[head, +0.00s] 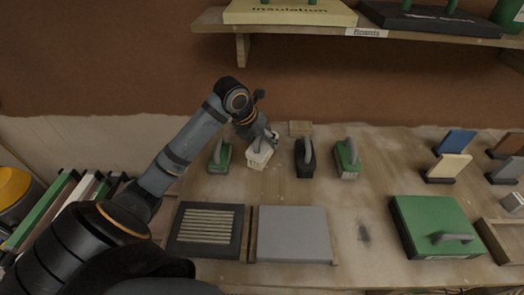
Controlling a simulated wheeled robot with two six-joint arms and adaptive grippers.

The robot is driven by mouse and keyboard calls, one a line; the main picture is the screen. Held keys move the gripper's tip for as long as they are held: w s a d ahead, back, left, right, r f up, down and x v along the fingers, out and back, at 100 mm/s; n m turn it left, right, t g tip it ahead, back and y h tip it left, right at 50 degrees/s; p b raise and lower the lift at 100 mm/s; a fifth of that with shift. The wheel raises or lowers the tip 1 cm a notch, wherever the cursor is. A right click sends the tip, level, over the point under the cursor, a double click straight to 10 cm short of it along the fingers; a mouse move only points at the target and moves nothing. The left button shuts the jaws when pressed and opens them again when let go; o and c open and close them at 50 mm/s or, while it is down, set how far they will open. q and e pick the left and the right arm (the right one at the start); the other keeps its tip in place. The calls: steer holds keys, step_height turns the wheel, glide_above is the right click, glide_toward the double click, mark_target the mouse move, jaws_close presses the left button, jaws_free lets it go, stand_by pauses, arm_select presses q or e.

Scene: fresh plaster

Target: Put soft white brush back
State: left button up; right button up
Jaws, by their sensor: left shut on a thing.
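The soft white brush (258,156) is a pale block with a handle on the wooden workbench, between a green-based tool and a black one. My left gripper (264,141) is at its top and shut on it. The gripper partly covers the brush's handle. I cannot tell whether the brush touches the bench or hangs just above it. My right gripper is not in view.
A green tool (220,157) stands close on the left; a black tool (305,160) and another green tool (347,160) stand on the right. A shelf (300,32) hangs above. A grey board (292,234) and a slatted black frame (207,229) lie in front.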

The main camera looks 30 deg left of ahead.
mark_target(261, 148)
arm_select(q)
steer(key=shift+w+a+f, duration=0.25)
steer(key=shift+w+f, duration=0.05)
steer(key=shift+f, duration=0.15)
steer(key=shift+w+a+f, duration=0.1)
steer(key=shift+f, duration=0.85)
steer(key=shift+w+a+f, duration=0.1)
steer(key=shift+f, duration=0.85)
steer(key=shift+f, duration=0.15)
steer(key=o, duration=1.1)
steer(key=shift+r, duration=0.35)
steer(key=shift+v, duration=5.85)
